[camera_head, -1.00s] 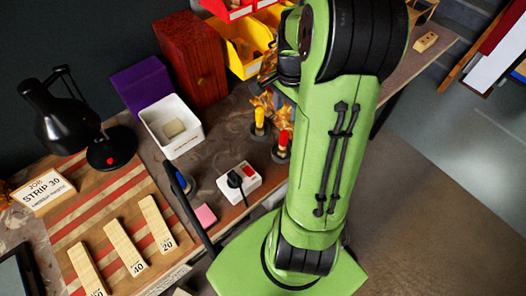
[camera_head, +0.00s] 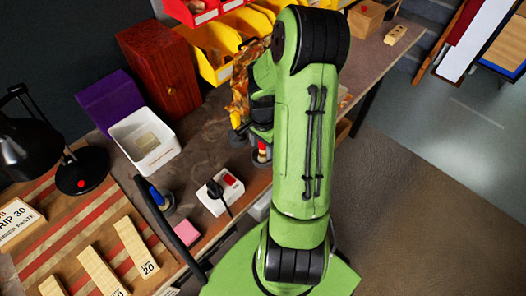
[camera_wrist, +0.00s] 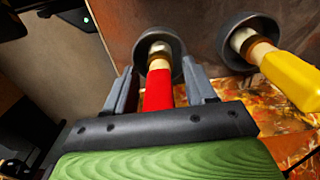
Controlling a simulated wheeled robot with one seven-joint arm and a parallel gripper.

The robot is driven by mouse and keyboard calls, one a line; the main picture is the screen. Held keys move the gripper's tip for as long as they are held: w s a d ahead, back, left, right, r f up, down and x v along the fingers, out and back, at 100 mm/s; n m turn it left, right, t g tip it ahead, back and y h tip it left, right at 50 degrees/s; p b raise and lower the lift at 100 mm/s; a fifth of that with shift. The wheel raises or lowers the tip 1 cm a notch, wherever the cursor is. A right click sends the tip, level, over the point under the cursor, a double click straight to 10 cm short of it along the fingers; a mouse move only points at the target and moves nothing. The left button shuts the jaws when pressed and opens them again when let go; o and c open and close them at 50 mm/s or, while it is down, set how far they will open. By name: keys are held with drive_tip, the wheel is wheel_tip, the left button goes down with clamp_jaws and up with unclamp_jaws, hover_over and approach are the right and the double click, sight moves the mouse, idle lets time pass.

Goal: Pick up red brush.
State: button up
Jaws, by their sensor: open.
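The red brush (camera_wrist: 158,91) stands in a dark round cup (camera_wrist: 176,52) in the wrist view. Its red handle lies between the two fingers of my gripper (camera_wrist: 159,74), with a pale and brown part beyond it inside the cup. The fingers are open on either side of the handle, and I cannot tell whether either touches it. In the head view, a small part of the red brush (camera_head: 262,147) shows just below my dark gripper, and the arm hides the rest.
A yellow brush (camera_wrist: 290,68) stands in its own cup (camera_wrist: 236,31) close on the right in the wrist view. In the head view, a white box with a red switch (camera_head: 220,194), a blue-topped tool (camera_head: 157,195) and a white bin (camera_head: 145,140) are nearby.

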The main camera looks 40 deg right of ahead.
drive_tip(key=shift+c, duration=0.4)
drive_tip(key=shift+r, duration=0.1)
drive_tip(key=c, duration=0.9)
wheel_tip(320, 180, up, 10)
drive_tip(key=p, duration=0.3)
